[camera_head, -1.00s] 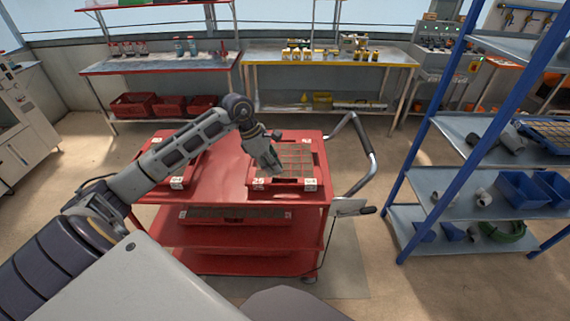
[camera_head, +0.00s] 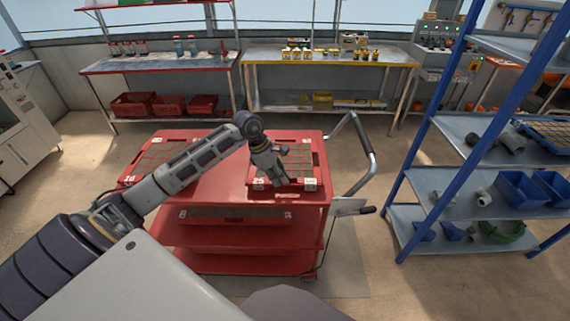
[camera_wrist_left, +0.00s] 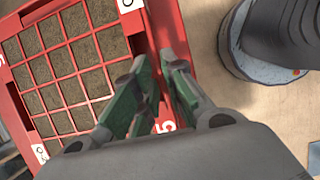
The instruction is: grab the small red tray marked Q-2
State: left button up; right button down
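A small red tray (camera_head: 318,164) with a grid of soil cells lies on the right half of the red cart's top. One front label looks like 25; I cannot read Q-2 on it. My right gripper is not in view.
A similar red tray (camera_head: 139,164) lies on the cart's left, partly behind my left arm. Another tray (camera_head: 235,215) is on a lower cart shelf. The cart's handle (camera_head: 370,150) curves up at the right. A blue rack (camera_head: 425,150) stands right; the red cart top (camera_head: 215,195) is bare between the trays.

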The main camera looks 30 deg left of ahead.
aim_at(285, 186)
pick_arm(q)
jog(key=shift+x, duration=1)
jog(key=shift+p+x, duration=0.35)
jog(key=shift+x, duration=1.2)
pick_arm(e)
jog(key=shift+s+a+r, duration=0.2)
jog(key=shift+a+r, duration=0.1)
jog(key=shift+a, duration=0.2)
pick_arm(q)
jog(key=shift+a, duration=0.15)
grip_shut()
jog(key=shift+w, duration=0.1)
jog(key=shift+r, duration=0.2)
